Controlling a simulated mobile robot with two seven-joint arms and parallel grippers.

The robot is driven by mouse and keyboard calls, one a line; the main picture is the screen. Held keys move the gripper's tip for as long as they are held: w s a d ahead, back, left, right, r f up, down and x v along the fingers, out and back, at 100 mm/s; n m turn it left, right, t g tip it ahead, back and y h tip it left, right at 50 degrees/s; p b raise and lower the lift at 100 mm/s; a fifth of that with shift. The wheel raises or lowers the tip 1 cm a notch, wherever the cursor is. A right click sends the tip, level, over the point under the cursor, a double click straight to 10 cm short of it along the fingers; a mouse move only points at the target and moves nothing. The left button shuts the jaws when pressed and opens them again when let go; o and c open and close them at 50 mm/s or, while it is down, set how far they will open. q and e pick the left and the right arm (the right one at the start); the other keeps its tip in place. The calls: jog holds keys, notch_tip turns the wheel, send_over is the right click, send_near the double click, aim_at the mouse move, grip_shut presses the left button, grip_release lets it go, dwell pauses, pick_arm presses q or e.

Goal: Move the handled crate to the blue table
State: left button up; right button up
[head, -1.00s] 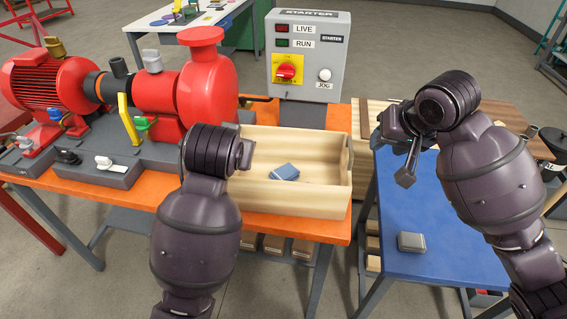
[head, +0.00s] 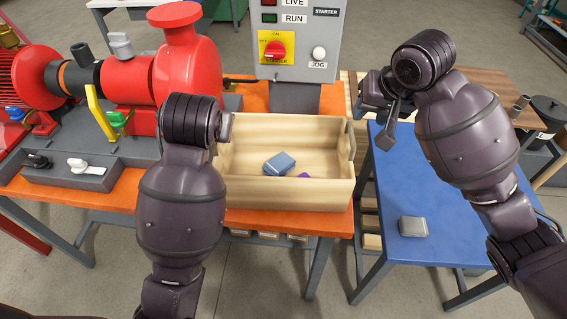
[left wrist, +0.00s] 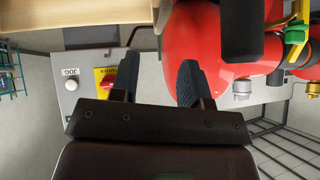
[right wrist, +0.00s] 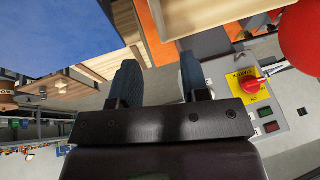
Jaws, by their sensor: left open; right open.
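The handled crate (head: 290,194) is a pale wooden box on the orange table (head: 258,221), right of the red pump. A blue-grey block (head: 279,164) and a small purple piece (head: 302,175) lie inside it. My left arm covers its left end, and the left gripper is hidden in the head view. The left wrist view shows the left gripper (left wrist: 157,85) open and empty. My right gripper (head: 388,112) is open and empty above the blue table (head: 455,262), right of the crate and apart from it. It also shows open in the right wrist view (right wrist: 158,85).
A grey block (head: 413,227) lies on the blue table; much of the tabletop around it is clear. The red pump (head: 186,65) stands left of the crate, and the starter box (head: 297,45) stands behind it. A gap separates the two tables.

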aim_at(352, 131)
pick_arm(q)
jog(key=x, duration=1)
jog(key=shift+w+f, duration=0.15)
pick_arm(e)
jog(key=x, duration=1)
jog(key=shift+w+f, duration=0.15)
pick_arm(q)
grip_shut()
pick_arm(e)
grip_shut()
